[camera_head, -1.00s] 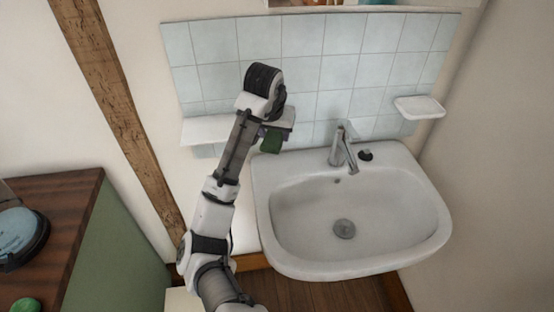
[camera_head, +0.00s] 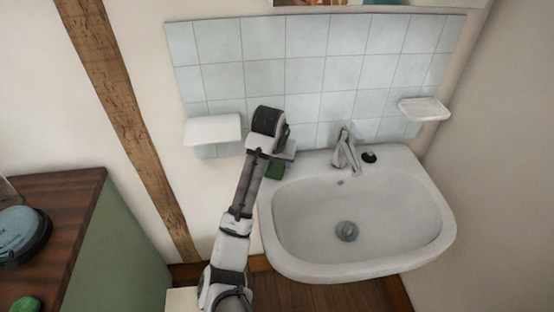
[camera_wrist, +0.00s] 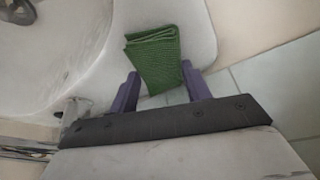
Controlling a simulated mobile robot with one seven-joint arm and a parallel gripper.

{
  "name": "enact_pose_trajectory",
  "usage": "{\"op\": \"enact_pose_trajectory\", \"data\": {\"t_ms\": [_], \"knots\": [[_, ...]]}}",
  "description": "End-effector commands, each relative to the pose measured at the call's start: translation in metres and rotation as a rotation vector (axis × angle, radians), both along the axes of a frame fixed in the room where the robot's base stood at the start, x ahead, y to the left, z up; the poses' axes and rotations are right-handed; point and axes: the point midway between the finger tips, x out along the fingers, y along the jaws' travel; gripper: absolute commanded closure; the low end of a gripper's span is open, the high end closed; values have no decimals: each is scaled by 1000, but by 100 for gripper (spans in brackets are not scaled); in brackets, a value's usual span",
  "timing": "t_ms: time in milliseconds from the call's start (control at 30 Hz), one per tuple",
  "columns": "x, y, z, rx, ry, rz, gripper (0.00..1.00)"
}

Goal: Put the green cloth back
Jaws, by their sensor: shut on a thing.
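The green cloth (camera_wrist: 154,58) is a small folded piece with a woven texture. It sits between the two purple fingers of my gripper (camera_wrist: 160,78), which is shut on it. In the head view the cloth (camera_head: 273,171) shows just below my gripper (camera_head: 276,160), at the back left corner of the white sink (camera_head: 290,262). In the wrist view the sink's pale rim (camera_wrist: 200,30) lies behind the cloth. I cannot tell whether the cloth touches the rim. My wrist hides part of the cloth in the head view.
A white shelf (camera_head: 212,129) on the tiled wall is empty, left of my wrist. A chrome tap (camera_head: 346,152) and a small black item (camera_head: 368,156) stand on the sink's back ledge. A soap dish (camera_head: 424,108) is at right. A wooden-topped cabinet (camera_head: 60,215) stands at left.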

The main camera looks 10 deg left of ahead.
Motion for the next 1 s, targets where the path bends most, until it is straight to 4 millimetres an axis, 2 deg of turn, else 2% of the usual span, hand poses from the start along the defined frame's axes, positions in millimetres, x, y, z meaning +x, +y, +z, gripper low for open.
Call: {"op": "enact_pose_trajectory", "data": {"t_ms": [67,100,267,533,667,767,1000], "knots": [[0,0,-2,-1,0,0,81],[0,0,-3,-1,0,0,51],[0,0,-2,0,0,0,30],[0,0,-1,0,0,0,30],[-2,0,6,0,-1,-1,30],[-8,-1,21,0,-3,-1,30],[-28,2,77,6,-4,1,30]]}}
